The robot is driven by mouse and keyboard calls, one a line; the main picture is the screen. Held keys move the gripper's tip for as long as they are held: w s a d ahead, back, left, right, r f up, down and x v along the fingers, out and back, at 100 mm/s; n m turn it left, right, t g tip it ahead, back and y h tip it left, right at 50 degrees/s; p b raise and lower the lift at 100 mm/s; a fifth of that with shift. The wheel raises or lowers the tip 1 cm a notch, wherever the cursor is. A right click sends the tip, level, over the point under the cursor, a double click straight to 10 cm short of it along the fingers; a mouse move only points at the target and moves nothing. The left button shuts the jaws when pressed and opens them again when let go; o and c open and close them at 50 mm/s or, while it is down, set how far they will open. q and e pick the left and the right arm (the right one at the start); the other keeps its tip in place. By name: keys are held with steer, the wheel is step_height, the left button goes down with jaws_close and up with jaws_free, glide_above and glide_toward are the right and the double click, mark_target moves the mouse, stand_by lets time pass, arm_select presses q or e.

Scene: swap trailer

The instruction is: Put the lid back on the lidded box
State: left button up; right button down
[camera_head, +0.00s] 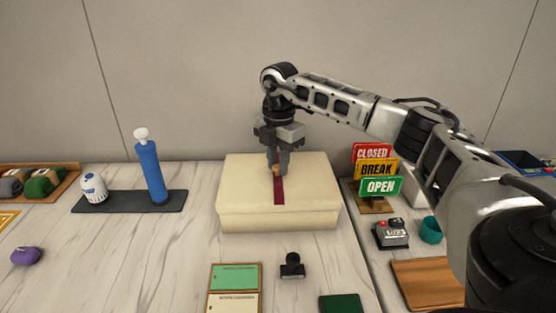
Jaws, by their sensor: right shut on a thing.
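The cream lidded box (270,219) stands on the marble-look table, right of the picture's middle-left. Its cream lid (316,180) lies on top and looks level, with a dark red strip and a small brown knob (276,172) at its middle. My right gripper (278,172) points straight down over the lid's middle and is shut on the knob. The fingers hide part of the knob. Whether the lid rests fully on the box at the back cannot be seen. My left gripper is not in view.
A blue pump (151,172) and a small white robot-like figure (93,188) stand on a dark mat at left. Signs (379,170) stand close to the box's right. A black stamp (292,266) and a green card (235,277) lie in front.

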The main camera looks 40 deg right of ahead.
steer(key=shift+f, duration=0.5)
stand_by(0.5)
stand_by(1.0)
steer(key=c, duration=0.7)
jaws_free()
steer(key=shift+o, duration=0.2)
